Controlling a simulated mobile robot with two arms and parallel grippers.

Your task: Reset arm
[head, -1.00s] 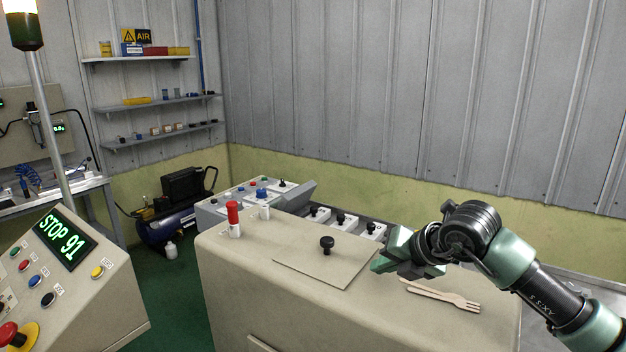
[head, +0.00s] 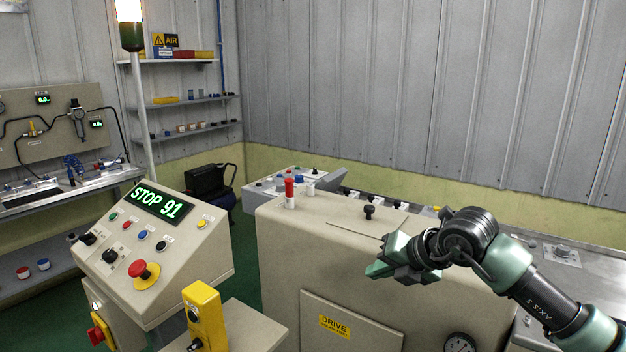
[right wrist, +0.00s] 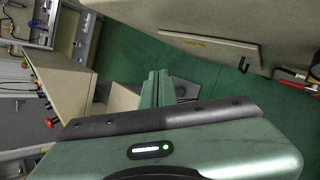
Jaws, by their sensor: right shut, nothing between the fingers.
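My right arm comes in from the right in the head view. Its green and dark grey gripper (head: 384,270) hangs in front of the beige machine cabinet (head: 283,250), near the upper part of its front. The gripper is shut and empty. In the right wrist view its fingers (right wrist: 159,88) lie together, with green floor and the cabinet front beyond them. My left gripper is out of view.
A control console (head: 185,245) with a STOP 91 display and a red stop button (head: 143,270) stands at the left. A yellow box (head: 205,318) stands in front of it. A black knob (head: 369,211) and a red-capped post (head: 290,190) rise from the cabinet top.

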